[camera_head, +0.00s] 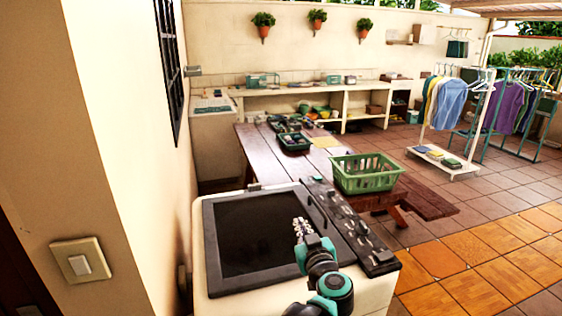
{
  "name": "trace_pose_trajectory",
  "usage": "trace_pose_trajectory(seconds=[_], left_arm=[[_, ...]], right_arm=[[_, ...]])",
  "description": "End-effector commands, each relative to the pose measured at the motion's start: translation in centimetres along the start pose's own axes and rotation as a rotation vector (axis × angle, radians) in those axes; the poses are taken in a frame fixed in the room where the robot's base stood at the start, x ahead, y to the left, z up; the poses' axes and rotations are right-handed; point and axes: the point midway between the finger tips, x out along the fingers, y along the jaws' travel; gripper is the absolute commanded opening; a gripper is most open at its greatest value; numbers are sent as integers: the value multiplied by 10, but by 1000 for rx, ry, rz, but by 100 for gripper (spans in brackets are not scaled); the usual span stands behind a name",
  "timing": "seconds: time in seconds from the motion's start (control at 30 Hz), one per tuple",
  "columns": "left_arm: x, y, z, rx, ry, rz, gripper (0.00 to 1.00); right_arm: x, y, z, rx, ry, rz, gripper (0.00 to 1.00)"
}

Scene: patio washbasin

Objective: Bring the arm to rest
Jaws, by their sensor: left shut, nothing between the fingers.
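My left gripper (301,225) shows in the head view at the lower middle. Its grey fingers are shut and empty, and they point up and away from me. My left arm, black with teal joints, rises from the bottom edge behind it. In the picture the gripper lies over the right edge of the dark panel (252,232) on top of the white appliance (240,300). I cannot tell the height of the gripper above it. My right gripper is not in view.
A green basket (366,173) stands on the near end of the brown wooden table (262,160). Dark trays (293,141) lie farther back. A wall with a light switch (79,265) is close on the left. Clothes racks (460,110) stand right; the tiled floor at lower right is clear.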

Motion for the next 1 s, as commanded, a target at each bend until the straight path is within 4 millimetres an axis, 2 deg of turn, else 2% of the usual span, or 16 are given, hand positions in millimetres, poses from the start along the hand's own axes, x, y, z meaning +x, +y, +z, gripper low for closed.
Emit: trace_pose_trajectory(seconds=[0.03, 0.1, 0.13, 0.2, 0.27, 0.37, 0.47, 0.5, 0.6, 0.7, 0.83, 0.9, 1.0], left_arm=[[1, -11, -27, -16, 58, 49, 0], [-6, -20, -66, -31, 140, 166, 0], [-11, -23, -79, -30, 163, 223, 0], [-28, -32, -96, -7, 176, 354, 0], [-45, -42, -94, 30, 139, 450, 0], [-75, -72, -61, 109, -12, 548, 0], [-105, -121, -6, 180, -233, 542, 0], [-116, -142, 16, 199, -319, 516, 0], [-142, -198, 62, 230, -509, 414, 0], [-166, -248, 97, 241, -657, 293, 0], [-191, -294, 123, 242, -777, 160, 0], [-199, -308, 131, 241, -812, 115, 0], [-205, -318, 135, 239, -835, 83, 0]], right_arm=[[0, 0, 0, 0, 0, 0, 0], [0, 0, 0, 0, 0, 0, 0], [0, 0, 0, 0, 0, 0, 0], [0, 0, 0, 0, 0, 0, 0], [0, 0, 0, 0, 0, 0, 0], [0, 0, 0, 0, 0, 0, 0], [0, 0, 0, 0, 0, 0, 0], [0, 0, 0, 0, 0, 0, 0], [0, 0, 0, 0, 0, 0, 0], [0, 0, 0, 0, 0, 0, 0], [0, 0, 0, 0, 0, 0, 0], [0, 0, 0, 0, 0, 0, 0], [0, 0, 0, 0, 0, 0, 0]])
